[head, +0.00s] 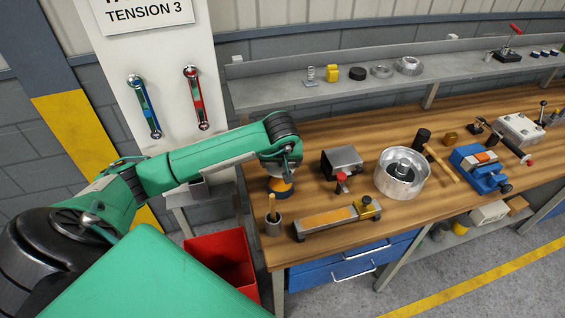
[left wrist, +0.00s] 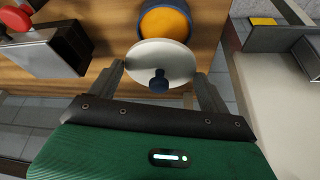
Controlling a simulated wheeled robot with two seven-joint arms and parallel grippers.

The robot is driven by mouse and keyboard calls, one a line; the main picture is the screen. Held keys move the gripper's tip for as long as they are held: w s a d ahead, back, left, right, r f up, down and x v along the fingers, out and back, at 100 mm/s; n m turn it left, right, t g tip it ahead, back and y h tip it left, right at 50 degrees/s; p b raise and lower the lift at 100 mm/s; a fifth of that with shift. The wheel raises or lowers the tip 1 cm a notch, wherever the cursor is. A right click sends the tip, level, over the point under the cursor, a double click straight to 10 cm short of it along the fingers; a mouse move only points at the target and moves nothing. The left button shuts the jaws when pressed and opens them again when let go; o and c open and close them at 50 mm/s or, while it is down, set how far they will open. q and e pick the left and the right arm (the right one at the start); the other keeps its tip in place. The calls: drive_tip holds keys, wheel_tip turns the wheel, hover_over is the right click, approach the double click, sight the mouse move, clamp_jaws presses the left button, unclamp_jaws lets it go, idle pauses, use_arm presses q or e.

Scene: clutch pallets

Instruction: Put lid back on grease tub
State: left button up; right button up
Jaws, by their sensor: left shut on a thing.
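The grease tub (head: 281,187) stands at the left end of the wooden workbench, with orange grease showing in it. In the left wrist view the open tub (left wrist: 165,22) is at the top of the picture, dark-walled and filled with orange. My left gripper (left wrist: 160,83) is shut on the lid (left wrist: 160,57), a pale round disc with a dark blue knob. The lid is beside the tub in that view, towards the gripper, and leaves the grease uncovered. In the head view my left gripper (head: 281,167) is just above the tub; the lid cannot be made out there.
A cup with a brush (head: 273,224) stands near the tub at the bench's left edge. A grey block with a red knob (head: 342,165) is to its right, and a long orange-topped fixture (head: 325,221) lies in front. A red bin (head: 222,262) is below.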

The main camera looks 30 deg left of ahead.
sight(280, 170)
use_arm(q)
drive_tip(key=shift+s+f, duration=0.25)
drive_tip(key=shift+f, duration=0.15)
wheel_tip(280, 170, down, 4)
drive_tip(key=shift+r+b, duration=0.15)
drive_tip(key=shift+b, duration=0.95)
drive_tip(key=shift+f+b, duration=0.7)
drive_tip(key=shift+f, duration=0.05)
use_arm(e)
drive_tip(key=shift+w+a+f, duration=0.1)
drive_tip(key=shift+a+f, duration=0.1)
drive_tip(key=shift+f, duration=0.75)
drive_tip(key=shift+w+a+f, duration=0.1)
drive_tip(key=shift+a+f, duration=0.05)
drive_tip(key=shift+f, duration=0.75)
drive_tip(key=shift+d, duration=0.25)
drive_tip(key=shift+f, duration=0.2)
use_arm(q)
drive_tip(key=shift+b, duration=0.3)
use_arm(e)
drive_tip(key=shift+a, duration=0.25)
drive_tip(key=shift+f, duration=0.3)
use_arm(q)
drive_tip(key=shift+r, duration=0.1)
use_arm(e)
drive_tip(key=shift+d, duration=0.15)
